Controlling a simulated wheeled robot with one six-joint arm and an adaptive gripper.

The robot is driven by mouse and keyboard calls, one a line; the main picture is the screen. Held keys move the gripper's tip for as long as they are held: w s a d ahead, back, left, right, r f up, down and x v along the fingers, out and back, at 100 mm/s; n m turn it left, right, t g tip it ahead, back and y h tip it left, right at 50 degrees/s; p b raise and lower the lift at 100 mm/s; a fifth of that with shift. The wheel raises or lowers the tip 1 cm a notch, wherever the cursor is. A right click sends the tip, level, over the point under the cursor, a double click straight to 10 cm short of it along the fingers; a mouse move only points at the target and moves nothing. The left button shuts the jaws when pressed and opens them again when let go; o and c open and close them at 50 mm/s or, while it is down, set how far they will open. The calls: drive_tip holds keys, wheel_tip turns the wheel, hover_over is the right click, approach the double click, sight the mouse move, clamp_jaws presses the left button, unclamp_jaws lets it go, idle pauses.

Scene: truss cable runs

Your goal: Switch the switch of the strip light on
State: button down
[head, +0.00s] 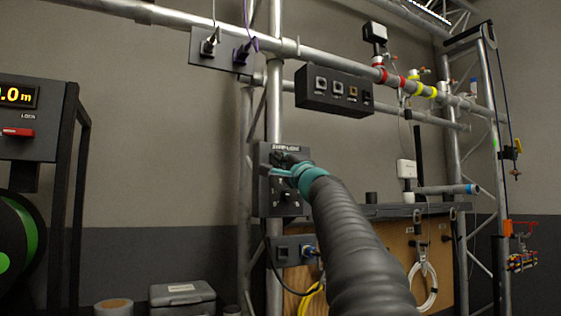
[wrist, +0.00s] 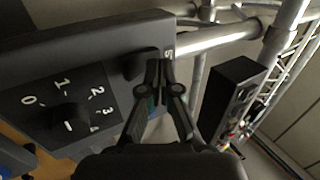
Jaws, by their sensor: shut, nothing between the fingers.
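A dark control box (head: 268,195) hangs on the vertical truss pole, with a small label along its top that I cannot read for certain. In the wrist view the box face (wrist: 110,50) carries a rotary dial (wrist: 70,118) numbered from 0 to 4. A dark raised piece (wrist: 138,66), perhaps the switch, sits beside my fingertips; its position is unclear. My gripper (wrist: 158,68) is shut and empty at the right end of the box face. I cannot tell whether it touches. In the head view my gripper (head: 279,163) covers part of the box.
A black box with several sockets (head: 334,90) hangs from the rail at upper right. A plate with two plugs (head: 222,52) is above left. A lower socket box (head: 293,250) hangs below. A bright strip (head: 430,11) shows at the top right. A reel stand (head: 65,195) stands left.

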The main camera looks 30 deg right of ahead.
drive_tip(key=s+f+b, duration=0.1)
drive_tip(key=s+b, duration=0.3)
drive_tip(key=s, duration=0.8)
drive_tip(key=shift+s+d+f, duration=0.25)
drive_tip(key=shift+s+f, duration=0.1)
drive_tip(key=s+a+f+n+g+y+p, duration=0.15)
drive_tip(key=a+f+n+g, duration=0.35)
drive_tip(key=a+f, duration=0.6)
drive_tip(key=s+a+f+n+g+y, duration=0.3)
drive_tip(key=a+f, duration=0.4)
drive_tip(key=f, duration=0.9)
drive_tip(key=s+f+n+g+h, duration=0.1)
drive_tip(key=s+f+n+g, duration=0.2)
drive_tip(key=s+f, duration=0.4)
drive_tip(key=s+a+f+n+g+h, duration=0.1)
drive_tip(key=s+f, duration=0.6)
drive_tip(key=f, duration=0.7)
drive_tip(key=s+f+n+g+h+p, duration=0.1)
drive_tip(key=s+f+n+g+h, duration=0.2)
drive_tip(key=f, duration=0.7)
drive_tip(key=s+n+g, duration=0.2)
drive_tip(key=s+g, duration=0.1)
drive_tip(key=s, duration=0.1)
drive_tip(key=shift+a+f+n, duration=0.2)
drive_tip(key=shift+a+n, duration=0.1)
